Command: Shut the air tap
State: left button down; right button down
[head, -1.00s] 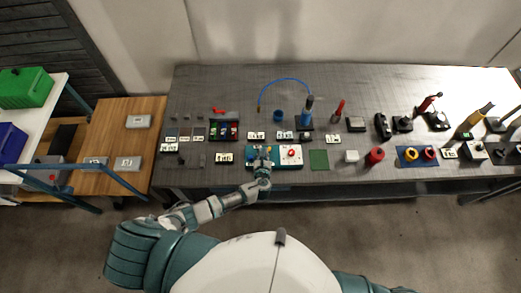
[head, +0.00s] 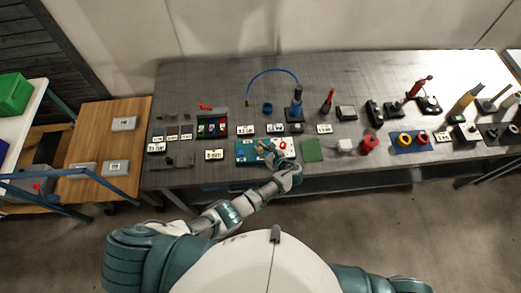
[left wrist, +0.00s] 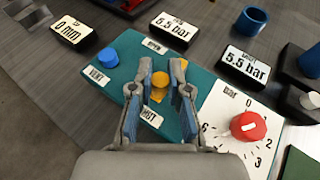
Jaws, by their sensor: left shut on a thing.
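The air tap has a yellow handle (left wrist: 160,79) on a teal board (left wrist: 205,82), between a label at its far side and one reading SHUT at its near side. My left gripper (left wrist: 163,72) is shut on the yellow handle, with a finger on each side of it. In the head view my left gripper (head: 268,151) is over the teal board (head: 243,156) and hides most of the tap. A blue VENT knob (left wrist: 108,58) stands left of the tap. A red dial knob (left wrist: 248,126) stands right of it on a white scale. My right gripper is out of view.
Display tags reading 5.5 bar (left wrist: 243,66) and 0 mm (left wrist: 71,31) lie around the board. A blue cup (left wrist: 250,21) and a blue hose (head: 272,72) are behind it. A green mat (head: 312,150) lies to its right. The bench's front edge is close.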

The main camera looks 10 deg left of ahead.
pick_arm(q)
jog(key=shift+w+r, duration=0.25)
jog(key=shift+r, duration=0.1)
jog(key=c, duration=1.1)
grip_release()
jog(key=shift+c, duration=0.2)
jog(key=shift+f, duration=0.2)
jog(key=shift+s, duration=0.1)
jog(key=v, duration=1.2)
jog(key=shift+d+f, duration=0.15)
